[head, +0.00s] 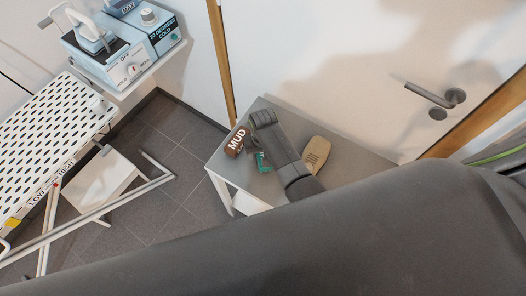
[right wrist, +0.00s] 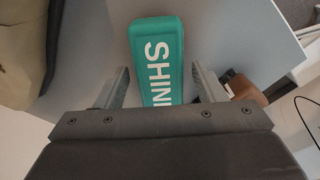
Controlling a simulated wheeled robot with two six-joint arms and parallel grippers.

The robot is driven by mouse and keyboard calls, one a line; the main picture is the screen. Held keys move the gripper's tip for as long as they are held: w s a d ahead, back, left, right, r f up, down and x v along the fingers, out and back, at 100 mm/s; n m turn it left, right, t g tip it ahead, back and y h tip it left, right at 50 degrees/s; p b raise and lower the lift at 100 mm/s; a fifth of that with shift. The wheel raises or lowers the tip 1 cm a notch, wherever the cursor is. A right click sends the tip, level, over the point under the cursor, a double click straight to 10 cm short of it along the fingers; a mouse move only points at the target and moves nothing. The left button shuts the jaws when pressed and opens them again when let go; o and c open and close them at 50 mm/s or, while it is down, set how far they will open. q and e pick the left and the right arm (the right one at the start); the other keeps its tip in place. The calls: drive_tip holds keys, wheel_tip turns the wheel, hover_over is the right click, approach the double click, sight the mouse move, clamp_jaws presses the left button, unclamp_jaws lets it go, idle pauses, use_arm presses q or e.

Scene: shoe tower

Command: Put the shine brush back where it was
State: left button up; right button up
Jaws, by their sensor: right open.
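The shine brush (head: 262,163) is teal and lies on the small grey table (head: 355,160); my right arm hides part of it in the head view. In the right wrist view the shine brush (right wrist: 155,50) shows white "SHIN" lettering, its near end hidden by the gripper body. My right gripper (head: 256,147) is over the table. In its wrist view the right gripper (right wrist: 161,72) is open, with one finger on each side of the brush. I cannot tell whether the fingers touch it. My left gripper is not in view.
A brown brush marked "MUD" (head: 237,141) lies at the table's left edge, close by. A tan brush (head: 317,153) lies right of my arm. A door with a handle (head: 433,97) stands behind. An ironing board (head: 45,130) and a shelf with blue boxes are at left.

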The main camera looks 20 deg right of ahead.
wheel_tip(320, 180, up, 9)
drive_tip(key=p, duration=0.9)
drive_tip(key=shift+s, duration=0.15)
wheel_tip(320, 180, up, 2)
drive_tip(key=shift+r+p, duration=0.15)
drive_tip(key=shift+p, duration=0.25)
